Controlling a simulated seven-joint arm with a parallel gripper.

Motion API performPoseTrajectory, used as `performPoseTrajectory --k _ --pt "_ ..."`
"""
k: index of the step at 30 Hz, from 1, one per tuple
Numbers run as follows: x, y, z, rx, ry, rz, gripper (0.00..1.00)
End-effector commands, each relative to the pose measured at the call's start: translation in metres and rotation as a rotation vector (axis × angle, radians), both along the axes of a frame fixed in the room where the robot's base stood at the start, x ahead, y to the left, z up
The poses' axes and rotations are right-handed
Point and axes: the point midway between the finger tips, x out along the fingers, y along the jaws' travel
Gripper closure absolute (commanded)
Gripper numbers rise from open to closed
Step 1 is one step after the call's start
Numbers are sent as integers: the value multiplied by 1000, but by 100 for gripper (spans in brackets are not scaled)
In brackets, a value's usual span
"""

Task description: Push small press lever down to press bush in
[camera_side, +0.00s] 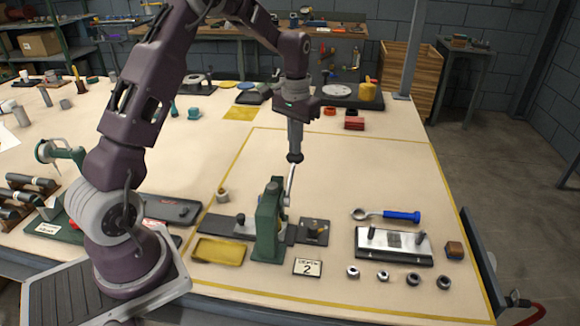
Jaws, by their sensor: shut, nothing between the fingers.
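A small green press (268,222) stands upright near the front middle of the table. Its pale lever (290,184) sticks up along the press's right side, steeply raised. My gripper (295,158) points straight down just above the top end of the lever. It is shut and holds nothing. I cannot tell whether its tip touches the lever. The bush is too small or hidden to make out in the press.
A dark base strip (225,225), a yellow tray (218,251) and a small block (314,232) lie around the press. To the right are a blue-handled wrench (390,215), a metal plate fixture (394,245) and several nuts.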

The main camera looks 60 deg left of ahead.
Motion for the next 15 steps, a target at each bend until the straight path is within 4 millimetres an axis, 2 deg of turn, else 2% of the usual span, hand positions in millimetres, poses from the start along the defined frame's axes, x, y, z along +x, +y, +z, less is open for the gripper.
performPoseTrajectory --k 15 --pt "2 2 -6 0 1 0 100"
